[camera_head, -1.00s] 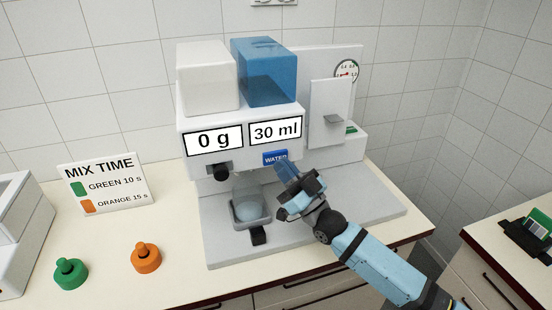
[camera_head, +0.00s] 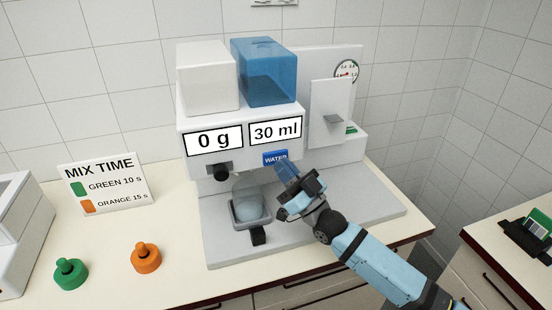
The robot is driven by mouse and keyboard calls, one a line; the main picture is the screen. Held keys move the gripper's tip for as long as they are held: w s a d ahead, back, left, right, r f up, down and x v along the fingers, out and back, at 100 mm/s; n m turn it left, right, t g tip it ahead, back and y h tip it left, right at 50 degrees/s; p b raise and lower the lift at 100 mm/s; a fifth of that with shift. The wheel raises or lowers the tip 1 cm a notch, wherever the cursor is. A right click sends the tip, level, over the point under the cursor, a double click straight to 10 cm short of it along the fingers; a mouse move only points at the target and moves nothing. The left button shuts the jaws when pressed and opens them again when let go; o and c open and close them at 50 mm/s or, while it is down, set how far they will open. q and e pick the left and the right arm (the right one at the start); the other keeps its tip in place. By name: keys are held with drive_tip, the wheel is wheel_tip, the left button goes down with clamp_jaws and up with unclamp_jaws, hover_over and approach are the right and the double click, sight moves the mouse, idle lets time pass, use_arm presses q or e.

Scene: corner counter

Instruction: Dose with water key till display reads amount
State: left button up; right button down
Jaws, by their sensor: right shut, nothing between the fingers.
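The dosing machine (camera_head: 190,124) stands on the counter with a white tank (camera_head: 207,78) and a blue tank (camera_head: 267,75) on top. Its displays read "0 g" (camera_head: 214,140) and "30 ml" (camera_head: 275,130). The blue WATER key (camera_head: 275,158) is on its front below the right display. A clear container (camera_head: 247,197) sits in a grey holder (camera_head: 250,222) with a black handle under the outlets. My right gripper (camera_head: 282,165) is shut and empty, its fingertips just below the lower right of the key; I cannot tell whether they touch it. My left gripper is out of view.
A MIX TIME sign (camera_head: 107,184) reads green 10 s, orange 15 s. A green knobbed piece (camera_head: 70,274) and an orange one (camera_head: 146,258) stand on the counter at left. A gauge (camera_head: 346,71) and a white panel with a grey lever (camera_head: 330,112) are at the machine's right.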

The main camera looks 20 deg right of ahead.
idle(0.5)
drive_tip(key=shift+w, duration=0.45)
drive_tip(key=shift+w+b, duration=0.3)
drive_tip(key=shift+w, duration=0.15)
idle(0.6)
drive_tip(key=shift+s, duration=0.1)
drive_tip(key=shift+s+p, duration=0.4)
drive_tip(key=shift+s, duration=0.45)
drive_tip(key=s+p, duration=0.2)
drive_tip(key=s, duration=0.3)
drive_tip(key=shift+d, duration=0.1)
